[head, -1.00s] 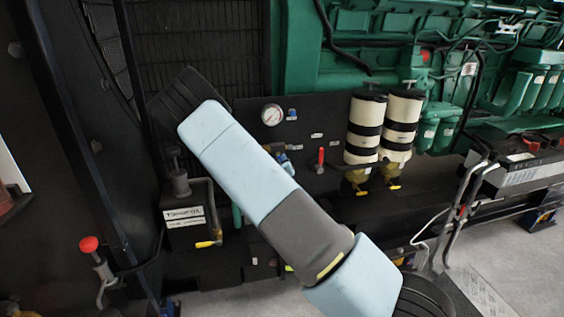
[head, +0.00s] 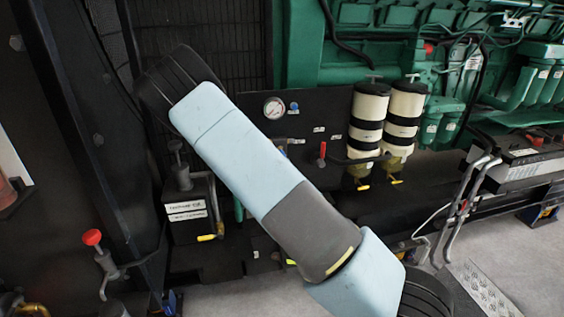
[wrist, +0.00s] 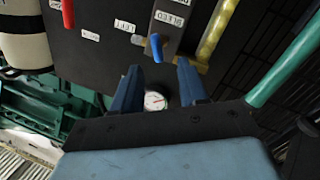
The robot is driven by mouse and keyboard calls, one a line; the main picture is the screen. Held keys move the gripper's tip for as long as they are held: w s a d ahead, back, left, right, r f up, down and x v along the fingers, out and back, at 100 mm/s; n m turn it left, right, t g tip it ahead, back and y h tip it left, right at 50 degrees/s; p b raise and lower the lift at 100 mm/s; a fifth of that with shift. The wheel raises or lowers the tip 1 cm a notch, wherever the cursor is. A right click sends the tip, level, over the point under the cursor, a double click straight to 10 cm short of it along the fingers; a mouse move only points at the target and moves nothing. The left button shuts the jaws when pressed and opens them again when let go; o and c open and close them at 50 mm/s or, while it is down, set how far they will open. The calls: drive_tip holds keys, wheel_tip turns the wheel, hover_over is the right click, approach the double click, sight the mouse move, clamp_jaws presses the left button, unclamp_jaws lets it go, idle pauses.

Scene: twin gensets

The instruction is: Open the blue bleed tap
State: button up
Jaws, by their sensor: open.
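The blue bleed tap's handle (wrist: 156,47) shows in the wrist view, on the dark panel just beside the BLEED label (wrist: 171,19). Brass fittings and a yellowish pipe (wrist: 214,30) are beside it. My gripper (wrist: 159,66) is open and empty. Its two dark blue fingers point at the panel, and the handle appears just beyond the fingertips, between them. I cannot tell how near it is, and no contact shows. In the head view my arm covers the gripper and most of the tap's area.
A pressure gauge (head: 274,107) is on the panel (head: 325,105); it also shows between my fingers in the wrist view (wrist: 155,101). A red-handled lever (head: 322,153) and two cream-and-black filters (head: 367,125) stand to the right. A green hose (wrist: 290,62) runs near the gripper.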

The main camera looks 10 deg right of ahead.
drive_tip(key=shift+v, duration=2.1)
drive_tip(key=s+d+r+m+g+y, duration=0.1)
drive_tip(key=s+r+m+g+y, duration=0.15)
drive_tip(key=s+r+g, duration=0.4)
drive_tip(key=s+r+m+g+y, duration=0.25)
drive_tip(key=s+r, duration=0.45)
drive_tip(key=r, duration=0.5)
drive_tip(key=s+d+r+g, duration=0.1)
drive_tip(key=s+r, duration=0.2)
drive_tip(key=s, duration=0.4)
drive_tip(key=s+d+r+n+g, duration=0.1)
drive_tip(key=s+r, duration=0.2)
drive_tip(key=s, duration=0.4)
drive_tip(key=s+d+r+n+h, duration=0.1)
drive_tip(key=s+r, duration=0.2)
drive_tip(key=s, duration=0.4)
drive_tip(key=shift+s+r+g, duration=0.25)
drive_tip(key=shift+r+g, duration=0.05)
drive_tip(key=shift+g, duration=0.1)
